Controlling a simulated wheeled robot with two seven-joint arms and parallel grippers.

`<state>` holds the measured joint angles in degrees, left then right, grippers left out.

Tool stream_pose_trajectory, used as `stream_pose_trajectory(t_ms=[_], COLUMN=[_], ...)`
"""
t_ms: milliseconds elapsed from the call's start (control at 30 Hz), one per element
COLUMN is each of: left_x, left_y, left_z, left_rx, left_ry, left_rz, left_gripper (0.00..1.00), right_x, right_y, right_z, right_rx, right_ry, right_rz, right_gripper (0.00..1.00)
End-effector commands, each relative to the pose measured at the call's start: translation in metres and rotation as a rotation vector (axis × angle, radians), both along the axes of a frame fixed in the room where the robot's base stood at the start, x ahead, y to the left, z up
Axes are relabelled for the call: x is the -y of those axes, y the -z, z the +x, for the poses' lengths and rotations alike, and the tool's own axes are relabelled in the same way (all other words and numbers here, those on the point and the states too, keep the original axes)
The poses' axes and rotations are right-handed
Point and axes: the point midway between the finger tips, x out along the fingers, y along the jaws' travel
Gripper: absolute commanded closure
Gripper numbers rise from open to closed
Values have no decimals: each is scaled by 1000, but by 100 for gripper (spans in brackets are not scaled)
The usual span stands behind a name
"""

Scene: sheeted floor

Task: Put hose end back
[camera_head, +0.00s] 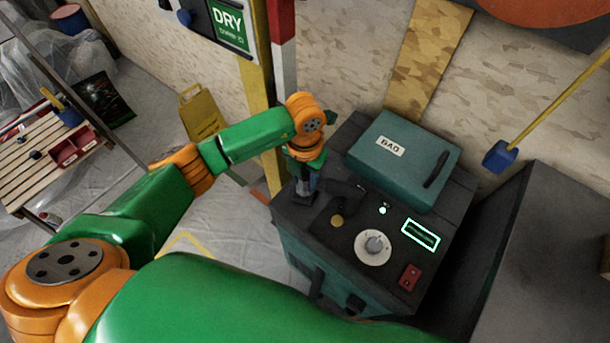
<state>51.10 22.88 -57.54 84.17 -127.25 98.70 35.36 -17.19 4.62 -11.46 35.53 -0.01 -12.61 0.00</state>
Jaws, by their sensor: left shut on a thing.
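My left gripper (306,196) points down over the top left part of a dark teal machine (300,250). It is shut on what looks like the dark hose end, mostly hidden by the fingers. A dark curved piece (345,192) lies just right of the fingers; I cannot tell whether it is hose or part of the machine. A brass-coloured round fitting (337,220) is on the machine's top, right of and below the fingertips. My right gripper is not in view.
The machine's top carries a teal lidded box labelled BAG (395,150), a white dial (374,246), a lit green-framed display (421,235) and a red switch (409,277). A yellow post (262,80) stands behind my left arm.

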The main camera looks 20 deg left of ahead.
Motion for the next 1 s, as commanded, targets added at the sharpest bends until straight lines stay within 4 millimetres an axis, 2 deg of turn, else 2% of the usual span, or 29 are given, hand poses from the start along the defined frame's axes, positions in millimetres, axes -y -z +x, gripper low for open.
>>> stream_pose_trajectory(t_ms=[200, 233, 300, 333, 567, 667, 700, 767, 1000], left_x=[0, 0, 0, 0, 0, 0, 0, 0, 0], left_y=[5, 4, 3, 3, 3, -4, -5, -15, -75], left_z=[0, 0, 0, 0, 0, 0, 0, 1, 1], left_rx=[0, -1, -1, -1, -1, 0, 1, 5, 7], left_ry=[0, 0, 0, -1, -1, -1, -1, -1, 1], left_rz=[0, 0, -1, 0, -1, -1, -1, -1, -1], left_gripper=[100, 54, 35, 29, 29, 29, 29, 29, 29], right_x=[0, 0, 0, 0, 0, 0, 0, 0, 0], right_y=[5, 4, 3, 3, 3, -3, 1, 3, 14], right_z=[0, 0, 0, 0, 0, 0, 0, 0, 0], right_rx=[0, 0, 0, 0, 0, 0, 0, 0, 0], right_ry=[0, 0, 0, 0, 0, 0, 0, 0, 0], right_rz=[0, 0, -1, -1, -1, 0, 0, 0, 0], right_gripper=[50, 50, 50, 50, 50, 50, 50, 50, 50])
